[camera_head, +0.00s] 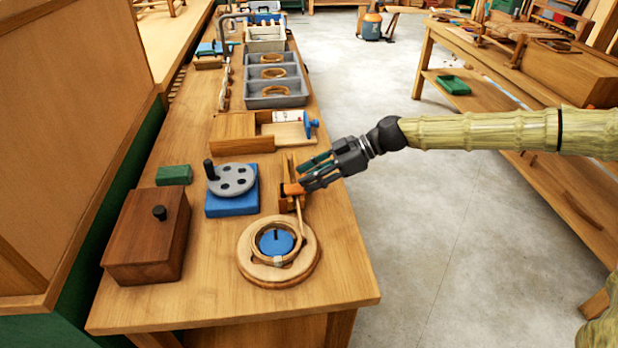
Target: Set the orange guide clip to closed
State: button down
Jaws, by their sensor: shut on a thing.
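The orange guide clip (292,189) is on a small wooden block (287,204) near the right edge of the bench. My gripper (305,177) reaches in from the right, and its fingers are shut on the clip. The fingers hide part of the clip, so I cannot tell its exact angle. A pale strip (299,216) runs from the block down to a round wooden base (264,271). A blue disc (276,241) with a dark slot sits in the middle of that base, with the strip coiled around it.
A grey crank disc on a blue base (218,210) stands left of the clip. A brown box with a knob (147,240) and a green block (173,175) are farther left. A wooden slide box (233,132) and a grey tray (252,88) lie behind. The front right bench corner (345,285) is clear.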

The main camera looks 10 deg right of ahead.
jog(key=shift+d+f, duration=0.15)
jog(key=shift+f, duration=0.1)
jog(key=c, duration=1.1)
grip_release()
jog(key=shift+d, duration=0.15)
jog(key=shift+r, duration=0.1)
jog(key=shift+a, duration=0.25)
jog(key=shift+d, duration=0.1)
jog(key=v, duration=1.2)
